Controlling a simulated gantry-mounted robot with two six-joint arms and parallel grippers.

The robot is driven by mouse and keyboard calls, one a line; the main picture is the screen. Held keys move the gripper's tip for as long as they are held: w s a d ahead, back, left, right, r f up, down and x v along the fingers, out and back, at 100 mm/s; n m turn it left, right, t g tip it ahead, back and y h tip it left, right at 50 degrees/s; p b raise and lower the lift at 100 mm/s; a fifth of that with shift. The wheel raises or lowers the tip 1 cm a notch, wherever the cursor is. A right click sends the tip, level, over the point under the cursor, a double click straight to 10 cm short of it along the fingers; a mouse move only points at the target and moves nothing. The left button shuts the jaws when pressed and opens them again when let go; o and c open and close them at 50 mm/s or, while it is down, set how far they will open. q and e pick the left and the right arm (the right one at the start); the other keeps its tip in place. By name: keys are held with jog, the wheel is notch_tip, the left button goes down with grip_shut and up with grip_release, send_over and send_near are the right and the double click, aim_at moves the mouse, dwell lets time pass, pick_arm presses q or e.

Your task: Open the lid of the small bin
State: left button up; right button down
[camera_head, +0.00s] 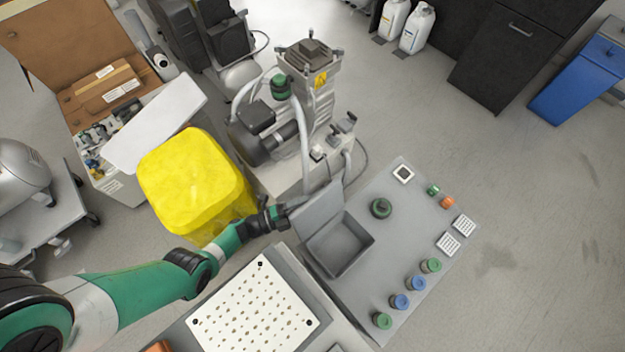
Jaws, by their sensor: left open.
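The small bin (352,262) is a grey open-topped box on the light grey work board, right of the image centre. Its grey lid (317,213) stands raised along the bin's back left edge, and the bin's empty inside shows. My left gripper (287,206) is open at the left edge of the lid. I cannot tell whether its fingertips touch the lid. My right gripper is not in view.
A white perforated plate (253,310) lies in front. A yellow container (195,180) and a compressor (300,110) stand behind my arm.

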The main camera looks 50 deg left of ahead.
pick_arm(q)
grip_shut()
dwell(1.3)
